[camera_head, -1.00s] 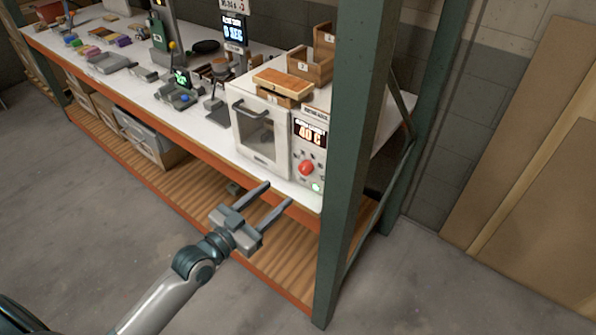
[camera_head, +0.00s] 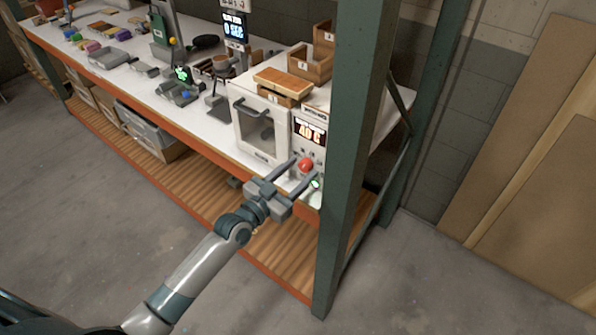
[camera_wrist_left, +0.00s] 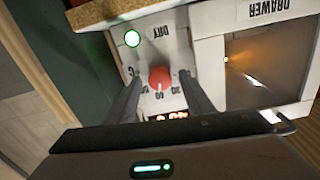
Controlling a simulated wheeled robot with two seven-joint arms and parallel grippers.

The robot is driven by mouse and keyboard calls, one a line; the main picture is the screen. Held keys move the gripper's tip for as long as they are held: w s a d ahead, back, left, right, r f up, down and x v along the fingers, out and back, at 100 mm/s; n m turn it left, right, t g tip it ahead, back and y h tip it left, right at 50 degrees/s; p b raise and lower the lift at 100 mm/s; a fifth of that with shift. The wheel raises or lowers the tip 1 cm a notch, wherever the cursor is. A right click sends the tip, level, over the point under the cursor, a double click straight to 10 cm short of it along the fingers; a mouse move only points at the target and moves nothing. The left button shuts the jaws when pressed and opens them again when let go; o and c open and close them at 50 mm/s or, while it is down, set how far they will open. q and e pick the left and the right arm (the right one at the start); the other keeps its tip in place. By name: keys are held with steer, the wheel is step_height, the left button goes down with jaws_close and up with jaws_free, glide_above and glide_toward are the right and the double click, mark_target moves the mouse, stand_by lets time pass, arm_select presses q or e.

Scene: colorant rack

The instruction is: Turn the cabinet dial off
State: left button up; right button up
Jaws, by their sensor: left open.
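The white cabinet (camera_head: 262,130) stands at the right end of the bench, with a windowed door and a control panel. The red dial (camera_head: 305,164) is on that panel, below a lit display (camera_head: 310,133) reading about 40 C. My left gripper (camera_head: 304,172) is open, its two fingers pointing at the panel around the dial in the head view. In the left wrist view the red dial (camera_wrist_left: 159,79) sits between the open fingers (camera_wrist_left: 162,92), with scale marks around it. Whether a finger touches the dial I cannot tell. My right gripper is not in view.
A green rack post (camera_head: 349,170) stands close to the right of the panel. A green light (camera_head: 315,184) is low on the panel. Wooden boxes (camera_head: 309,66) sit on the cabinet. Other bench items stand to the left; the floor in front is clear.

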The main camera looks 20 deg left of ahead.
arm_select(q)
steer(key=shift+c, duration=0.3)
steer(key=c, duration=1)
steer(key=shift+n, duration=0.5)
steer(key=n, duration=1.2)
steer(key=shift+f+n, duration=0.1)
steer(key=shift+n, duration=0.2)
steer(key=n, duration=0.4)
steer(key=shift+n+p, duration=0.35)
steer(key=shift+n, duration=0.05)
